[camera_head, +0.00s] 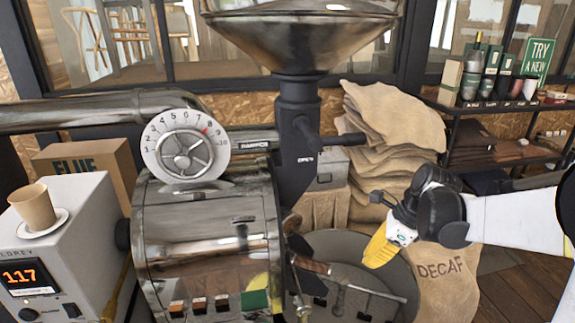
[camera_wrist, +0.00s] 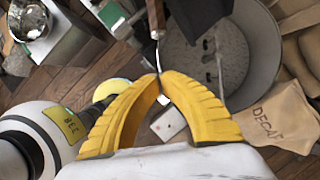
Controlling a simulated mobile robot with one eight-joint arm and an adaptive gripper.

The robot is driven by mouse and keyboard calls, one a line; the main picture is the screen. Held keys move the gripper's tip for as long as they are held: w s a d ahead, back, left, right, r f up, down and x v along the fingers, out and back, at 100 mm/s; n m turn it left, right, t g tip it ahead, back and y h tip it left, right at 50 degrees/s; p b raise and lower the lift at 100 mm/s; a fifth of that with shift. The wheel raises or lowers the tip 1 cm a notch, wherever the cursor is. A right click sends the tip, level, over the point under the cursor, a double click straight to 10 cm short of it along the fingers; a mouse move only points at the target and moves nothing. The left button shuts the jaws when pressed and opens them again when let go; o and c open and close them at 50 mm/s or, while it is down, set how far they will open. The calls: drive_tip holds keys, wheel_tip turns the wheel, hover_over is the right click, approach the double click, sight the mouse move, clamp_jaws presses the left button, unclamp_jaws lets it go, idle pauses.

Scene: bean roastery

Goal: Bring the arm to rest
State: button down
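My gripper (camera_head: 376,256) is at the right of the head view, with its yellow fingers pointing down and left over the grey round cooling tray (camera_head: 333,240). In the wrist view my gripper (camera_wrist: 160,76) has its two ribbed yellow fingertips together, and nothing shows held between them. A brown-handled metal tool (camera_wrist: 156,20) lines up beyond the fingertips in that view. In the head view a similar tool (camera_head: 312,265) juts from the roaster, apart from my fingers. My arm (camera_head: 515,220) reaches in from the right edge.
The roaster drum (camera_head: 208,235) with its dial (camera_head: 186,146) and hopper (camera_head: 300,40) stands left of my gripper. A DECAF sack (camera_head: 445,280) is close below right, with stacked sacks (camera_head: 388,130) behind. A shelf (camera_head: 510,106) of bottles stands at right. A cup (camera_head: 34,207) sits on a machine at left.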

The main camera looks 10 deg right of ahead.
drive_tip(key=s+a+f+n+t+h+b, duration=0.1)
drive_tip(key=s+a+f+n+t+b, duration=0.1)
drive_tip(key=s+n+b, duration=0.4)
drive_tip(key=s+a+f+n+t+h+b, duration=0.2)
drive_tip(key=s+a+f+n+b, duration=0.2)
drive_tip(key=n, duration=1.3)
drive_tip(key=s+a+b, duration=0.2)
drive_tip(key=s+a, duration=0.1)
drive_tip(key=s, duration=0.1)
drive_tip(key=shift+a+n+t+h, duration=0.3)
drive_tip(key=shift+t, duration=0.1)
